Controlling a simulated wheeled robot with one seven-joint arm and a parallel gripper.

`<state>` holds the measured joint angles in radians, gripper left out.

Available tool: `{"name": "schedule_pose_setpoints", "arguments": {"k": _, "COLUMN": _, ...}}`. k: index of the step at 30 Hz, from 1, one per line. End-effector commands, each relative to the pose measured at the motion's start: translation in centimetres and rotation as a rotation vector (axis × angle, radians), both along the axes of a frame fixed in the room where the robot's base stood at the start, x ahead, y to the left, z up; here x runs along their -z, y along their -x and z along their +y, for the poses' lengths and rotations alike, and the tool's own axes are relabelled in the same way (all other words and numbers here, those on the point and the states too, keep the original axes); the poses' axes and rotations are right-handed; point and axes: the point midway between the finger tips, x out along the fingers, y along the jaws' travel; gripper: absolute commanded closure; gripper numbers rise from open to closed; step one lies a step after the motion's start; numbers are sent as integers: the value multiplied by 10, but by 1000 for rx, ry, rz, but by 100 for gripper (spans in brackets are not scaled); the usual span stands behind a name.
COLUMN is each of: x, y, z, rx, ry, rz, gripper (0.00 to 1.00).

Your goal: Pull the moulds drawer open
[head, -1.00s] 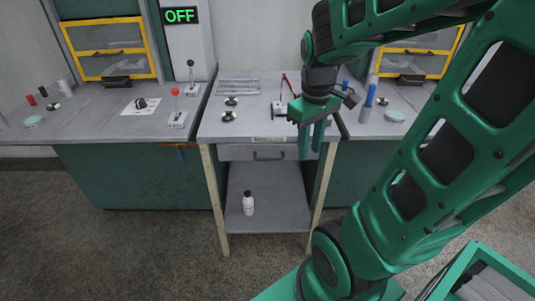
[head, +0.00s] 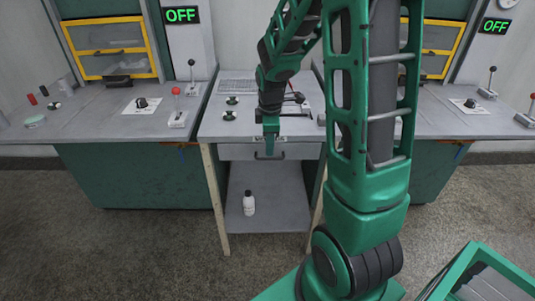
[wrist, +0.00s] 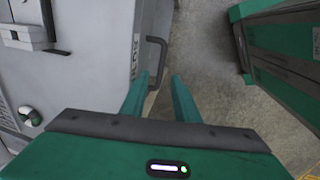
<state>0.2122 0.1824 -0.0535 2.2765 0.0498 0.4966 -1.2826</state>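The moulds drawer (head: 236,153) is a grey front under the middle bench top, and it looks closed. Its dark bar handle (head: 258,157) is partly behind my gripper (head: 270,146) in the head view. In the wrist view my gripper (wrist: 159,76) has two green fingers spread apart with nothing held. The dark handle (wrist: 162,50) shows just beyond the fingertips, its near end between them in the picture. I cannot tell whether the fingers touch it. A label (wrist: 135,48) is on the bench edge beside the handle.
The middle bench (head: 213,126) carries small green-and-white items (head: 229,114) and a wire rack (head: 237,86). A white bottle (head: 249,203) stands on the lower shelf. Lever benches stand on both sides. A green crate (head: 448,281) is at lower right.

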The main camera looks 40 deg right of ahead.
Motion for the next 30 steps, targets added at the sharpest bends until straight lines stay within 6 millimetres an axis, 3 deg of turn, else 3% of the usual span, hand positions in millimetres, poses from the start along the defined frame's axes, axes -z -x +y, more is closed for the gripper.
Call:
{"name": "schedule_pose_setpoints", "arguments": {"k": 3, "x": 21, "y": -2, "z": -2, "rx": 1, "ry": -1, "rz": 5, "gripper": 72}}
{"name": "schedule_pose_setpoints", "arguments": {"k": 9, "x": 42, "y": -6, "z": -4, "rx": 1, "ry": -1, "rz": 2, "gripper": 72}}
{"name": "schedule_pose_setpoints", "arguments": {"k": 22, "x": 51, "y": -8, "z": -5, "rx": 1, "ry": -1, "rz": -1, "gripper": 72}}
{"name": "schedule_pose_setpoints", "arguments": {"k": 23, "x": 51, "y": -8, "z": -5, "rx": 1, "ry": 0, "rz": 0, "gripper": 74}}
{"name": "schedule_pose_setpoints", "arguments": {"k": 26, "x": 51, "y": -8, "z": -5, "rx": 1, "ry": 0, "rz": 0, "gripper": 98}}
{"name": "schedule_pose_setpoints", "arguments": {"k": 30, "x": 51, "y": -8, "z": -5, "rx": 1, "ry": 0, "rz": 0, "gripper": 100}}
